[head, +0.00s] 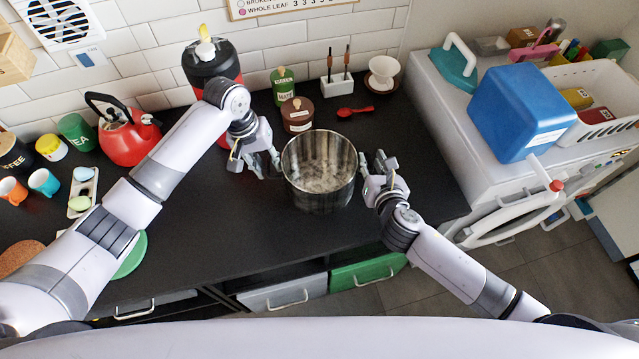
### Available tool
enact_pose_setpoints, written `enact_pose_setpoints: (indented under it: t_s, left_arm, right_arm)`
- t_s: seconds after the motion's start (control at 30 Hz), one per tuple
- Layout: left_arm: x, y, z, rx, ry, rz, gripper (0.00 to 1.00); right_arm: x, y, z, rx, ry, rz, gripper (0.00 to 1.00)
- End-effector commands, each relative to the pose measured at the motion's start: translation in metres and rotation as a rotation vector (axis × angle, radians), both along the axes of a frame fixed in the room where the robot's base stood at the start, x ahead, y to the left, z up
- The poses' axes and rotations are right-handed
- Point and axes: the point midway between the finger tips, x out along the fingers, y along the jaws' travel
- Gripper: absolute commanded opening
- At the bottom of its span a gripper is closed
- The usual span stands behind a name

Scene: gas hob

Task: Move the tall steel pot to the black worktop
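The tall steel pot (318,190) is upright on the black worktop (235,230), near its middle, and its open top shows a shiny inside. My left gripper (257,166) is close to the pot's left side, with its fingers spread and nothing seen between them. My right gripper (377,164) is close to the pot's right side, also with spread fingers and nothing seen between them. Small gaps appear between both grippers and the pot wall. The pot's base is partly hard to make out against the dark surface.
A red kettle (127,136), a green tea tin (77,132) and cups stand at the left. Behind the pot are a brown canister (298,115), a green tin (283,88) and a red spoon (355,111). A washing machine (440,100) bears a blue box (518,110).

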Motion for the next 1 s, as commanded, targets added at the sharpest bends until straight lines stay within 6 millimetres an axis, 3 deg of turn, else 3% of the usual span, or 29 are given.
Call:
enact_pose_setpoints:
  t_s: [0.5, 0.77, 1.0]
  left_arm:
    - [0.001, 0.020, 0.096, 0.002, -0.004, 0.002, 0.27]
    - [0.000, 0.023, 0.111, 0.001, -0.002, 0.002, 0.27]
    - [0.000, 0.023, 0.111, 0.001, -0.001, 0.001, 0.27]
  right_arm:
    - [0.000, 0.000, 0.000, 0.000, 0.000, 0.001, 0.28]
    - [-0.007, -0.001, 0.002, 0.000, 0.001, 0.001, 0.28]
    - [-0.047, -0.005, 0.018, 0.001, 0.003, 0.002, 0.28]
